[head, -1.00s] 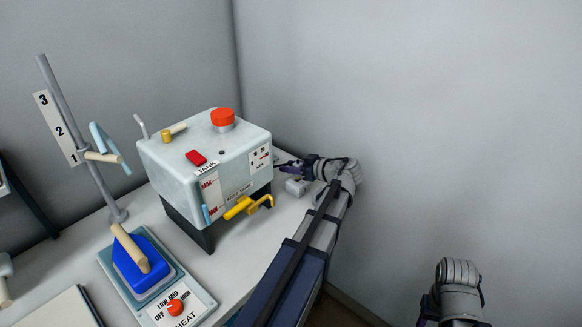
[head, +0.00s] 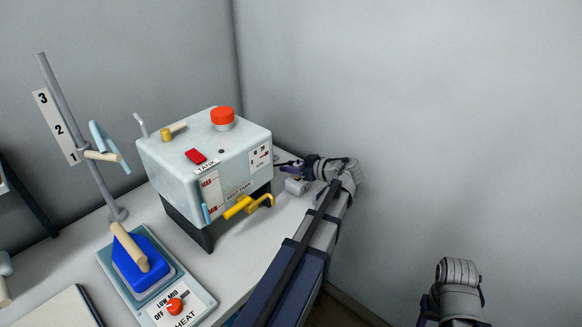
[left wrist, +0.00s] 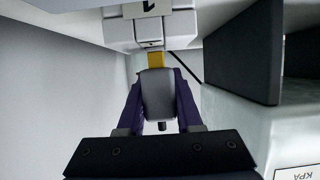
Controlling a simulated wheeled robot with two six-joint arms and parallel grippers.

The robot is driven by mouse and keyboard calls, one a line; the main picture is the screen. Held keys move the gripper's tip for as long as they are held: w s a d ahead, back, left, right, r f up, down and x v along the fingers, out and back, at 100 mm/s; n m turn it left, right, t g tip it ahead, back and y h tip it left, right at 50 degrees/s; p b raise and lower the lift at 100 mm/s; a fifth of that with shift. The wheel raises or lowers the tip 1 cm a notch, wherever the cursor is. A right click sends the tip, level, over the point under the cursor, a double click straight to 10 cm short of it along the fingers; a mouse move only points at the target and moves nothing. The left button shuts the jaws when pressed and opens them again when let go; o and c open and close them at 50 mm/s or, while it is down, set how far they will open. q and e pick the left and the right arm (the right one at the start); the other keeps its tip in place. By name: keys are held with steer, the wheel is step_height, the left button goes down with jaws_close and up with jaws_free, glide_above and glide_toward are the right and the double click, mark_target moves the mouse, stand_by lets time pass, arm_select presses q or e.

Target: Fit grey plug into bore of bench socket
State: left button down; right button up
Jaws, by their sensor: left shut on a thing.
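My left gripper (left wrist: 158,100) is shut on the grey plug (left wrist: 157,92), with a purple finger on each side. A short yellow piece (left wrist: 155,60) shows between the plug's far end and the pale grey bench socket (left wrist: 165,32), which bears a dark numeral-like mark. The plug lines up roughly with the socket. The bore itself is hidden, and I cannot tell how deep anything sits in it. In the head view, my left gripper (head: 287,166) is beside the tank's right side, and the plug is too small to make out.
The pale tank unit (head: 175,165) with black legs and a yellow lever (head: 245,205) stands close to the left gripper. A blue iron-like thing (head: 140,272) and a pole (head: 80,135) are farther left. Grey walls stand behind.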

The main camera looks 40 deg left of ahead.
arm_select(q)
steer(key=shift+f, duration=0.15)
steer(key=shift+r, duration=0.4)
steer(key=shift+w, duration=0.15)
stand_by(0.6)
steer(key=shift+f, duration=0.4)
stand_by(1.1)
steer(key=c, duration=0.9)
jaws_free()
steer(key=shift+o, duration=0.2)
steer(key=o, duration=0.5)
steer(key=shift+o, duration=0.4)
